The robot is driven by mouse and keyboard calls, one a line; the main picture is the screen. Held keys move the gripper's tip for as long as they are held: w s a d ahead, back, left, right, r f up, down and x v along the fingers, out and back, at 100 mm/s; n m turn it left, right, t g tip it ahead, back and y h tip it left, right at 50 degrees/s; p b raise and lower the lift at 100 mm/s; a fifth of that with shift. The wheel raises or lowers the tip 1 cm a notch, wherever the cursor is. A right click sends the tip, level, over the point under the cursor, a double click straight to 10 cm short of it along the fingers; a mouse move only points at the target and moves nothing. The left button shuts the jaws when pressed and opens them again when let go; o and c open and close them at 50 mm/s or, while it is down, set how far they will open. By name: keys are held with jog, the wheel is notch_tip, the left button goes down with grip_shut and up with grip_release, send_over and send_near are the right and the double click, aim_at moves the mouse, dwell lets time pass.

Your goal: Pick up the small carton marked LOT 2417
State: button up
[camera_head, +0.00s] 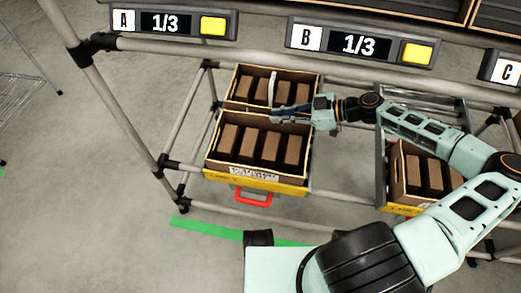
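The front box (209,160) holds a row of brown cartons (249,144). The rear box (314,90) holds another row of cartons (283,92). My gripper (278,116) reaches in from the right, over the border between the two boxes. Its fingers look thin and dark, and I cannot tell whether they are open or hold anything.
A printed label (253,173), too small to read, is on the front box, above a yellow strip and a red handle (253,198). Another carton box (395,185) stands at right. Rack tubes and A (172,22) and B (360,42) displays, both 1/3, surround the boxes.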

aim_at(268, 117)
jog(key=x, duration=0.4)
jog(key=shift+s+f+b, duration=0.1)
jog(key=shift+b, duration=0.3)
grip_shut()
